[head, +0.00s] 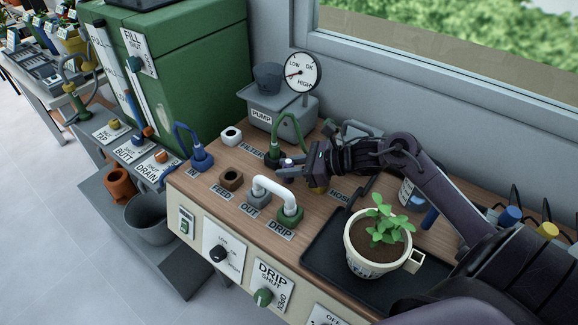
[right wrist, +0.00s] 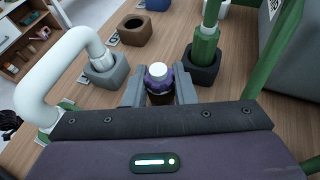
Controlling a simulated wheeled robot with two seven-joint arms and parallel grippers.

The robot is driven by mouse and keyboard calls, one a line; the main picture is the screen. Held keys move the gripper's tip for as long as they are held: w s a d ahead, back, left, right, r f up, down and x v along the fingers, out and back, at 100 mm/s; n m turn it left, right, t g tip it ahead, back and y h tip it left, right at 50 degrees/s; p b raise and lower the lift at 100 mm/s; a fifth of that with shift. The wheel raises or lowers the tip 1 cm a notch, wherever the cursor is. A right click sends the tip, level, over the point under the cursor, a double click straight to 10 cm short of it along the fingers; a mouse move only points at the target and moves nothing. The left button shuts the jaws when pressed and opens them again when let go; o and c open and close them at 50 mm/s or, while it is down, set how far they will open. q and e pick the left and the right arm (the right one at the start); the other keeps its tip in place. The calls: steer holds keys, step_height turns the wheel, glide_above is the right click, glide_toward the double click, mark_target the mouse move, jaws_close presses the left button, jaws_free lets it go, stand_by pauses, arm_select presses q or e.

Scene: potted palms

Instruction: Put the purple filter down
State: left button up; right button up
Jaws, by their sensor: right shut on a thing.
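The purple filter (head: 288,163) has a white top and stands between the fingers of my right gripper (head: 290,171). In the right wrist view the filter (right wrist: 159,77) is upright, with one grey finger on each side, and the gripper is shut on it. Its lower end is dark and partly hidden, so I cannot tell whether it touches the wooden bench (head: 208,197). It is close to the green hose's dark socket (right wrist: 203,66). My left gripper is not in view.
A white pipe (head: 274,184) bridges the OUT and DRIP sockets in front of the gripper. An empty brown FEED socket (head: 231,179) is to the left. The pump (head: 280,106) with its gauge stands behind. A potted plant (head: 376,243) sits on a black tray (head: 323,250) under my right arm.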

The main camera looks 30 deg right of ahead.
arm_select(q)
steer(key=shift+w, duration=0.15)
arm_select(e)
steer(key=shift+f, duration=0.1)
steer(key=o, duration=0.7)
steer(key=shift+o, duration=1.4)
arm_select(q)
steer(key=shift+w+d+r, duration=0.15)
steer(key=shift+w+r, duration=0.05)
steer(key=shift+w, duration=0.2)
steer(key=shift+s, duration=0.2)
arm_select(e)
steer(key=shift+s+d, duration=0.1)
steer(key=shift+d, duration=0.05)
steer(key=v, duration=1.1)
steer(key=shift+s+d+r, duration=0.1)
steer(key=shift+s+r, duration=0.1)
steer(key=shift+r, duration=0.1)
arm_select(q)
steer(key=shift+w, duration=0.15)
arm_select(e)
steer(key=shift+d+r, duration=0.1)
